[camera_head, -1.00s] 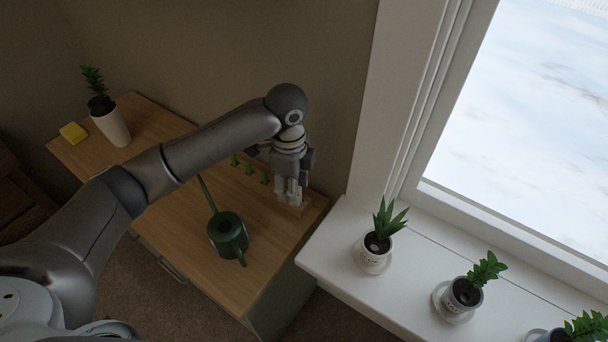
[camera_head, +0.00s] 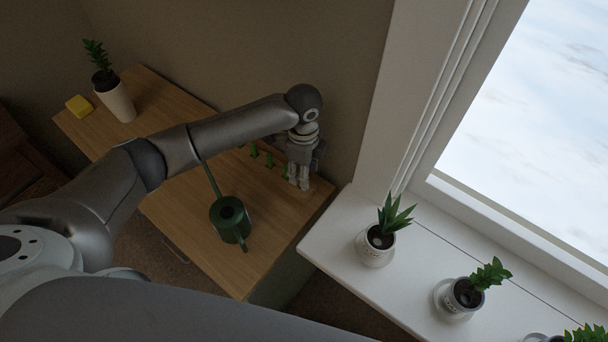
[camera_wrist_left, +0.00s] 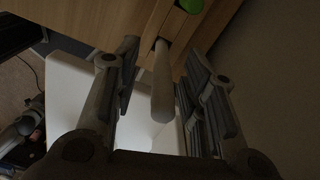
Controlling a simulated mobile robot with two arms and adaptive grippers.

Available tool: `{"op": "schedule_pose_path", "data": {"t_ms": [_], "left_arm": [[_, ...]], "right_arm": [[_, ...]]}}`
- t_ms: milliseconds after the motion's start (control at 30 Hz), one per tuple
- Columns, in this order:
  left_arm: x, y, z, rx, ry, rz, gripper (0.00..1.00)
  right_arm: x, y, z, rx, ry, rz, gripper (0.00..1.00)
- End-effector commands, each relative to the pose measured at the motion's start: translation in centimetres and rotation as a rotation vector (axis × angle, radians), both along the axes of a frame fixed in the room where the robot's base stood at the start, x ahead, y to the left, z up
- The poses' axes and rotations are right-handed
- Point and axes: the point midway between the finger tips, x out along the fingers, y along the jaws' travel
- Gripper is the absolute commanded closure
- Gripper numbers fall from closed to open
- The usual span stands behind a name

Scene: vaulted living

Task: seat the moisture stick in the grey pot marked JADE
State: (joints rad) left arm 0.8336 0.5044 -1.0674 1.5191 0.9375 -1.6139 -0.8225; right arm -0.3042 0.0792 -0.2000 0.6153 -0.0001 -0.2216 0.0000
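My left gripper (camera_head: 298,182) reaches down over the wooden rack at the right end of the cabinet. In the left wrist view its fingers (camera_wrist_left: 158,95) are apart, on either side of a pale grey stick (camera_wrist_left: 162,85) that stands in the rack (camera_wrist_left: 160,22). A gap shows between stick and fingers. Several green-topped sticks (camera_head: 268,160) stand beside the gripper. Three potted plants are on the white sill: a spiky one (camera_head: 376,246), a leafy one in a greyish pot (camera_head: 455,303) and one cut off at the right edge (camera_head: 556,337). Their lettering is too small to read surely. My right gripper is out of view.
A green watering can (camera_head: 230,222) stands on the wooden cabinet top (camera_head: 185,215), close to my left arm. A white-potted plant (camera_head: 117,103) and a yellow block (camera_head: 79,106) are at its far left. The white windowsill (camera_head: 345,250) is separate, with a window behind.

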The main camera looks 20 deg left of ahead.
Motion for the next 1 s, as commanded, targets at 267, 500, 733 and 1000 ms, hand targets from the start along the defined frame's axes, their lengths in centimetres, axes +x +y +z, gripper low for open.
{"op": "schedule_pose_path", "data": {"t_ms": [267, 500, 733, 1000], "left_arm": [[0.2, -0.1, -2.9, 0.000, -0.001, 0.000, 0.61], [0.2, -0.1, -3.1, 0.000, -0.002, -0.001, 0.63], [0.2, -0.1, -3.1, 0.000, -0.002, 0.000, 0.92], [0.2, 0.0, -3.0, 0.000, -0.002, 0.000, 1.00]], "right_arm": [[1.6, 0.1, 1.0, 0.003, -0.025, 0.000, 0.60], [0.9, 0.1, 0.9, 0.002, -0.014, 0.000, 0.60], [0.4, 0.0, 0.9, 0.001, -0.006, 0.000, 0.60], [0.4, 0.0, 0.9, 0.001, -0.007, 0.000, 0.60]]}}
